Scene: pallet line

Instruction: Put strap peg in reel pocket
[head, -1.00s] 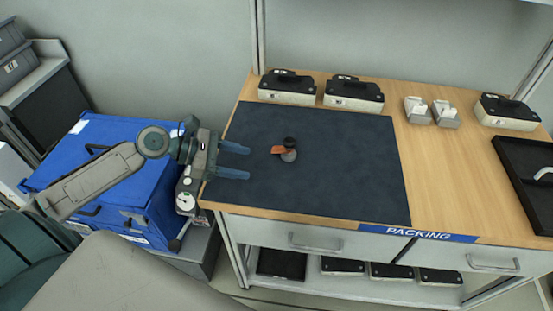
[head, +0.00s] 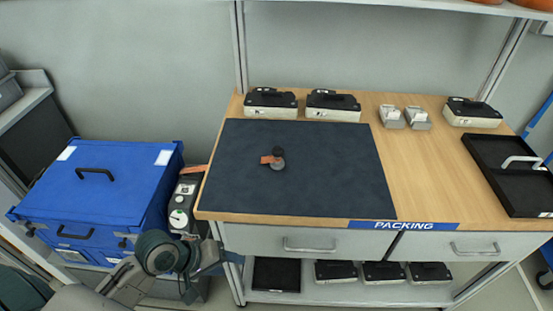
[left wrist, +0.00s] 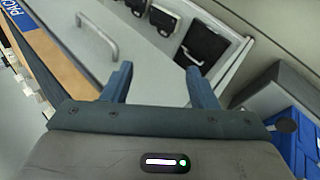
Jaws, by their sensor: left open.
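On the dark mat (head: 330,185) lies a small item with a black knob, a grey round base and an orange strap-like piece (head: 272,160). I cannot tell whether it is the strap peg or holds the reel pocket; no pocket is clearly visible. My left gripper (head: 215,274) is low in front of the bench's left end, below the worktop and well away from that item. In the left wrist view my left gripper (left wrist: 158,72) is open, with nothing between its fingers, facing the drawer front and lower shelf. My right gripper is not in view.
A blue case (head: 120,185) stands left of the bench, with a grey device with a dial (head: 183,208) between them. Black-topped boxes (head: 270,102) line the bench's back; a black tray (head: 510,170) is at right. Most of the mat is clear.

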